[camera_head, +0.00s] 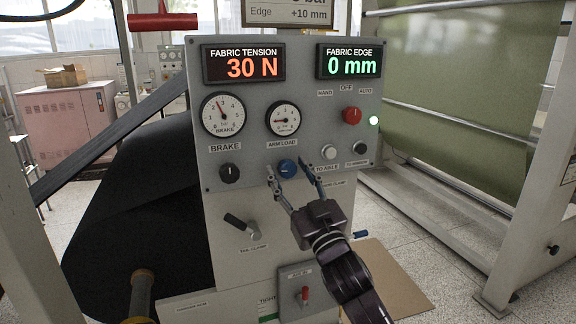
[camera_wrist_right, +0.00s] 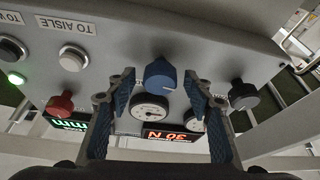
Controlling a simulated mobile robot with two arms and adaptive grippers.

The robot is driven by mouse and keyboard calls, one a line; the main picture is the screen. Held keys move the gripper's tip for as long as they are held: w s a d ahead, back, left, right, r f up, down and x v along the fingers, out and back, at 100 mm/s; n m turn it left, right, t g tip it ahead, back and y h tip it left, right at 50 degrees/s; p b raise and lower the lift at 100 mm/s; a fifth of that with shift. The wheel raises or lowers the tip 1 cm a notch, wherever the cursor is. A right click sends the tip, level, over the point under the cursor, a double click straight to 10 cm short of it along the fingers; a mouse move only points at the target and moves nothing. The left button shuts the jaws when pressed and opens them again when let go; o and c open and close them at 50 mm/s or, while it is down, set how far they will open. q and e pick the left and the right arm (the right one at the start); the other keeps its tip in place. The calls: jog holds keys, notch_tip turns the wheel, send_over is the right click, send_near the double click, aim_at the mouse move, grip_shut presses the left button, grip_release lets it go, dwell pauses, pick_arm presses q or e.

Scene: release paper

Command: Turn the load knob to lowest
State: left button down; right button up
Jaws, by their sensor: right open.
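The blue load knob (camera_head: 287,168) is on the grey control panel (camera_head: 200,130), below the small gauge (camera_head: 283,119) labelled ARM LOAD. In the right wrist view the blue knob (camera_wrist_right: 160,74) shows between my fingers, with a gap on each side. My right gripper (camera_head: 289,174) is open, its two fingertips to the left and right of the knob. It also shows in the right wrist view (camera_wrist_right: 159,82), with blue finger pads. I cannot tell whether the tips reach past the knob's face. My left gripper is out of view.
A black BRAKE knob (camera_head: 229,173) sits left of the blue knob. A white button (camera_head: 329,152), a black button (camera_head: 360,147) and a red knob (camera_head: 352,115) are to the right. A black lever (camera_head: 241,226) juts out below. Displays read 30 N and 0 mm.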

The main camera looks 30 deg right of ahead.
jog(key=shift+w+r, duration=0.15)
jog(key=shift+w, duration=0.25)
jog(key=shift+c, duration=0.6)
jog(key=c, duration=1)
jog(key=shift+c, duration=0.2)
